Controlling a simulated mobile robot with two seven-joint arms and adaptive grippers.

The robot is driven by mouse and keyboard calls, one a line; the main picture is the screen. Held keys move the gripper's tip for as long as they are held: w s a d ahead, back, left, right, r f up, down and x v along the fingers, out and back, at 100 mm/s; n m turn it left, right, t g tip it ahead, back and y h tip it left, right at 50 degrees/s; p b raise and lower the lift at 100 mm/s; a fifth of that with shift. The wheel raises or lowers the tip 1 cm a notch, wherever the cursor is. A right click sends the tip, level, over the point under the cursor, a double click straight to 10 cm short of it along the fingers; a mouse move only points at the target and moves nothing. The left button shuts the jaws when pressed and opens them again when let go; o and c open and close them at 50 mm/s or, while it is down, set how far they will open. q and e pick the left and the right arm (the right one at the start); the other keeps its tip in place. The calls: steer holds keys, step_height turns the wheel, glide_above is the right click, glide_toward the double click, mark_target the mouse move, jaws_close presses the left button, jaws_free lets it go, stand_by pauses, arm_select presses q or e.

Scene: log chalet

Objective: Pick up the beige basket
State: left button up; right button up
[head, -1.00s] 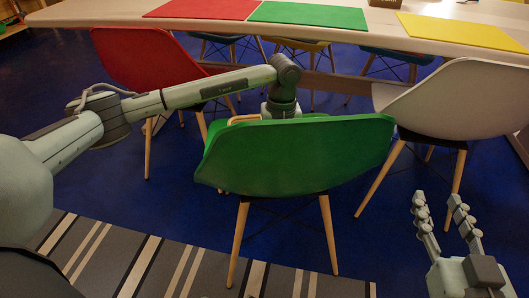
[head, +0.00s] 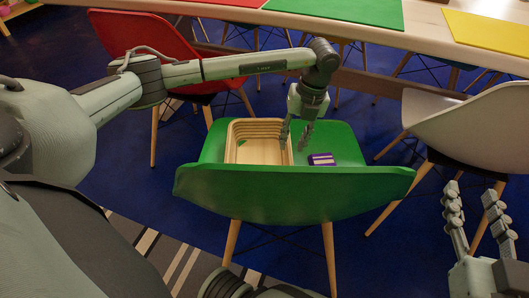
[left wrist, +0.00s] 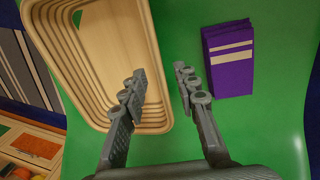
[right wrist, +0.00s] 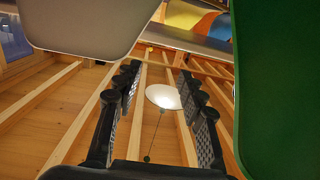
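The beige basket (head: 258,130) sits on the seat of the green chair (head: 295,192), behind its backrest. It is rectangular with ribbed walls and looks empty in the left wrist view (left wrist: 60,60). My left gripper (head: 294,141) is open and points down at the basket's right side. In the left wrist view its fingers (left wrist: 160,75) appear on either side of the basket's right rim, one over the inside and one over the green seat. I cannot tell whether they touch it. My right gripper (head: 471,190) is open and empty at the lower right, away from the basket.
A purple striped item (head: 322,159) lies on the seat right of the basket and shows beside my left fingers (left wrist: 228,65). A red chair (head: 150,45) stands left, a white chair (head: 470,125) right. The table (head: 430,30) with coloured mats runs behind.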

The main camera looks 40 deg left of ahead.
mark_target(287, 157)
arm_select(q)
steer(key=f, duration=0.3)
steer(key=s+f, duration=0.1)
steer(key=f, duration=0.1)
steer(key=shift+a+f+b, duration=0.35)
steer(key=shift+a, duration=0.05)
steer(key=shift+f, duration=0.35)
arm_select(e)
steer(key=r, duration=0.1)
steer(key=a+r+t+y, duration=0.1)
steer(key=s+r+t, duration=0.1)
steer(key=r, duration=0.1)
steer(key=shift+a, duration=0.35)
arm_select(q)
jaws_close()
